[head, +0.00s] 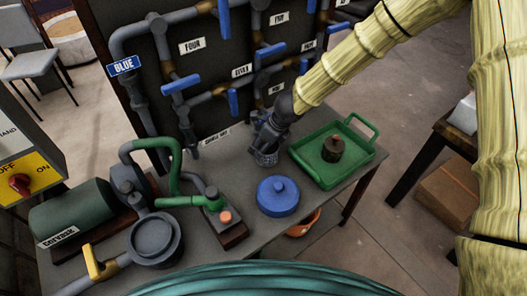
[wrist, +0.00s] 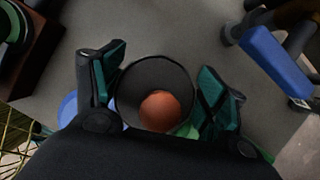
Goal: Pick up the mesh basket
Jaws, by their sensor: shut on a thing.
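The mesh basket (head: 267,158) is a small grey lattice cup under my gripper (head: 270,136) in the head view, over the bench behind the blue lid. In the wrist view the basket (wrist: 150,73) shows as a dark round mouth between the two green-padded fingers of my gripper (wrist: 162,88). The fingers press on its sides from left and right. A red-orange ball (wrist: 160,111) appears inside the basket. I cannot tell whether the basket's bottom touches the bench.
A blue round lid (head: 278,196) lies in front of the basket. A green tray (head: 355,171) with a brown knobbed piece (head: 333,149) stands right. A green-piped pump (head: 214,201) and grey vessel (head: 155,240) stand left. Pipes with blue valve handles (head: 181,84) rise behind.

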